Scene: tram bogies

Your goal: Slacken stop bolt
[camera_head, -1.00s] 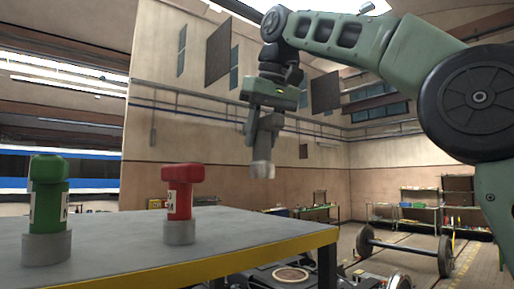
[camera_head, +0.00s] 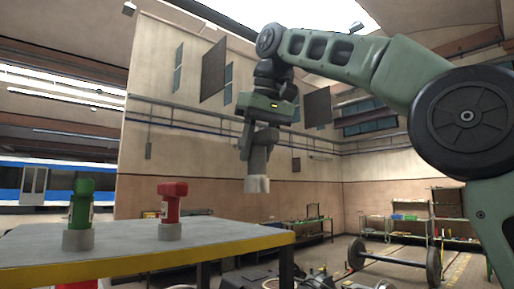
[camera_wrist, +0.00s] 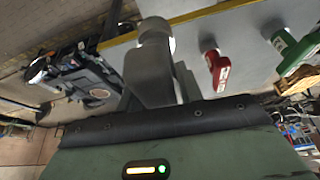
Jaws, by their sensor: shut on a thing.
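My gripper (camera_head: 258,150) hangs from the raised arm, fingers down, right of the table. It is shut on a grey tool (camera_head: 257,184) with a pale, rounded end; the fingers hide much of it. In the wrist view the grey tool (camera_wrist: 155,30) shows between the fingers. A red tool (camera_head: 171,205) stands upright in a grey holder on the table, and also shows in the wrist view (camera_wrist: 217,70). A green tool (camera_head: 81,205) stands in another holder to its left; the wrist view shows it too (camera_wrist: 298,50). I cannot make out the stop bolt.
The grey table (camera_head: 215,234) with a yellow edge stands at left. Dark bogie parts (camera_head: 270,276) lie low beyond it, also in the wrist view (camera_wrist: 85,75). A wheelset (camera_head: 395,259) and shelves (camera_head: 450,215) stand at right. A blue and white tram is at far left.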

